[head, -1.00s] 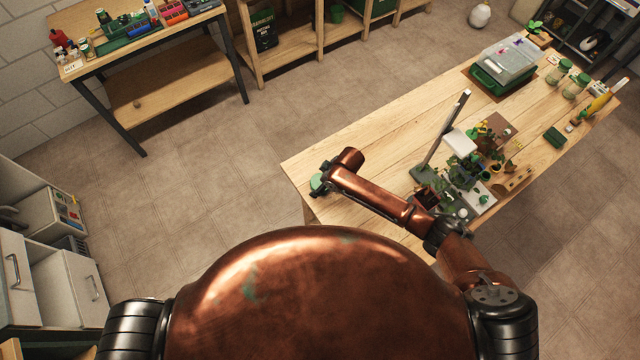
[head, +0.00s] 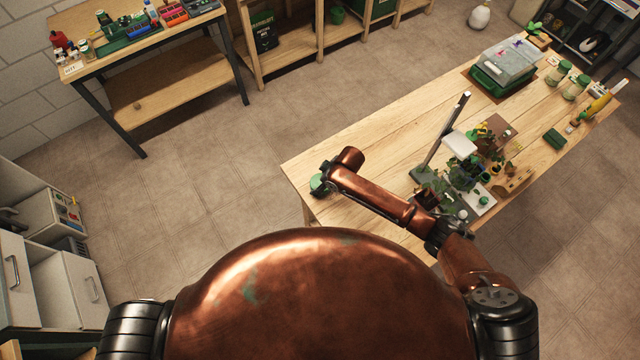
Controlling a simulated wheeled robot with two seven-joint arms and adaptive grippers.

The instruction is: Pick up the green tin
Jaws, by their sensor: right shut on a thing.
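The green tin (head: 316,183) shows as a small green shape at the near left corner of the wooden table, partly hidden by my right gripper. My right gripper (head: 322,187) is at the end of the copper arm that reaches left over the table. It is shut on the tin. From this steep view I cannot tell whether the tin is clear of the tabletop. My left gripper is out of view.
The wooden table (head: 367,147) is bare at its left end. A lamp (head: 460,143), several potted plants and a cutting board (head: 497,127) stand right of the arm. A lidded propagator tray (head: 503,75) and jars (head: 557,73) are farther back.

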